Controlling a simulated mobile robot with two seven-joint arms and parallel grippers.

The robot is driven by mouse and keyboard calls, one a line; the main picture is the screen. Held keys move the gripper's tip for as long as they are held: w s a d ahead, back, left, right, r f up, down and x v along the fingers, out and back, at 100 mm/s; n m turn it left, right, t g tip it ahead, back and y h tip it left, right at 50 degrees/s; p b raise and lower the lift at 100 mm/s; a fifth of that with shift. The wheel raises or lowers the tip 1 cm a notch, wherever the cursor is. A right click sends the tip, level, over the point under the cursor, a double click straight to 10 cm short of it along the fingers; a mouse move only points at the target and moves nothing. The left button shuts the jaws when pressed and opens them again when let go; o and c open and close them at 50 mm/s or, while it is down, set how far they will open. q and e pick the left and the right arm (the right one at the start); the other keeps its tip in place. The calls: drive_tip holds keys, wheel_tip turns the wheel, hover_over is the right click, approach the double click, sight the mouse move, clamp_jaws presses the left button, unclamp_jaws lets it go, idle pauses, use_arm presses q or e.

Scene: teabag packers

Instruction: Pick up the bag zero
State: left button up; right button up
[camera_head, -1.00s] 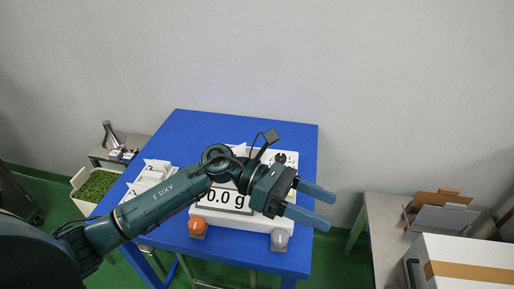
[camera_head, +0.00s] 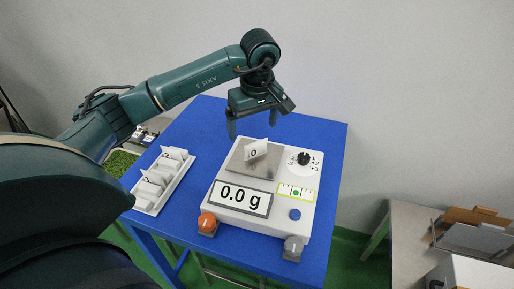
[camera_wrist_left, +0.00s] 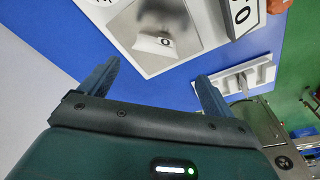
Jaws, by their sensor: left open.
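The bag zero (camera_head: 255,151) is a small white bag marked "0". It rests tilted on the metal plate of the white scale (camera_head: 235,222), whose display reads 0.0 g. In the left wrist view the bag (camera_wrist_left: 153,44) lies beyond the fingertips, on the scale's plate. My left gripper (camera_head: 253,130) is open and empty, pointing down above the far side of the scale, behind the bag and apart from it. Its two fingers also show in the left wrist view (camera_wrist_left: 155,80). My right gripper is not in view.
A white rack (camera_head: 150,208) with several numbered bags stands left of the scale on the blue table (camera_head: 325,150). An orange button (camera_head: 207,222) and a grey one (camera_head: 293,247) sit at the scale's front. A side table with boxes is at right.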

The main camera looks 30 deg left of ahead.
sight(256, 142)
use_arm(q)
drive_tip(key=shift+w+f, duration=0.1)
drive_tip(key=shift+f, duration=0.65)
drive_tip(key=f, duration=0.3)
drive_tip(key=f+p, duration=0.1)
drive_tip(key=shift+w+d+f, duration=0.15)
drive_tip(key=shift+w+d, duration=0.05)
drive_tip(key=shift+w, duration=0.05)
drive_tip(key=shift+a+f, duration=0.1)
drive_tip(key=shift+f, duration=0.4)
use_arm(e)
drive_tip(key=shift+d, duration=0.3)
use_arm(q)
drive_tip(key=shift+c, duration=0.4)
drive_tip(key=c, duration=1)
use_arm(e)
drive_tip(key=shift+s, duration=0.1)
use_arm(q)
drive_tip(key=shift+c, duration=0.7)
